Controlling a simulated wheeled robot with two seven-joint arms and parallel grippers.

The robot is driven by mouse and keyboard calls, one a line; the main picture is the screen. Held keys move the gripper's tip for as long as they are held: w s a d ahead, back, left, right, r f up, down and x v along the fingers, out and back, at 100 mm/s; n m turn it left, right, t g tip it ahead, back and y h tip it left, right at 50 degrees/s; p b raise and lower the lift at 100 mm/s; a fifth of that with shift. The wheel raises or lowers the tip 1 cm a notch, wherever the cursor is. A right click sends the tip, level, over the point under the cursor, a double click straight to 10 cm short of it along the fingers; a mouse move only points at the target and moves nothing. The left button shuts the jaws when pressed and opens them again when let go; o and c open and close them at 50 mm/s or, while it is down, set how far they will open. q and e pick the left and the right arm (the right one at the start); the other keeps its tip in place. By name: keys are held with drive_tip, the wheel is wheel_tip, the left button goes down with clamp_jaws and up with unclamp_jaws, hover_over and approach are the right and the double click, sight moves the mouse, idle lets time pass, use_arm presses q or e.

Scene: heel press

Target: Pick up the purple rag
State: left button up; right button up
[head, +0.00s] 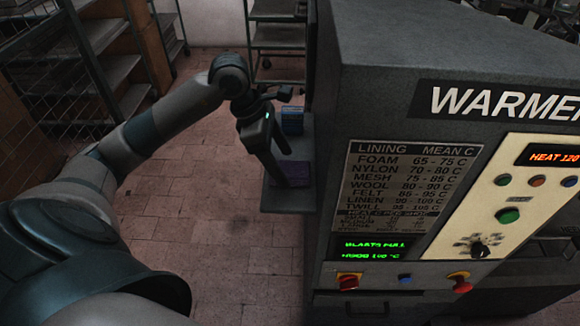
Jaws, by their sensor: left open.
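The purple rag (301,171) lies on a small grey side shelf (288,201) attached at the left of the big machine. My left gripper (281,172) is over the shelf, with its fingers pointing down at the rag's left side. It is open. The fingers hide part of the rag, and I cannot tell whether they touch it. My right gripper is not in view.
A blue box-like item (292,121) sits at the shelf's back end. The large grey warmer (400,90) with its control panel (512,200) fills the right side, close to the shelf. Wire racks (60,75) stand at the back left. The tiled floor (215,235) is clear.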

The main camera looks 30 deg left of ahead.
use_arm(q)
drive_tip(key=shift+x, duration=0.85)
drive_tip(key=shift+c, duration=0.2)
drive_tip(key=c, duration=1.1)
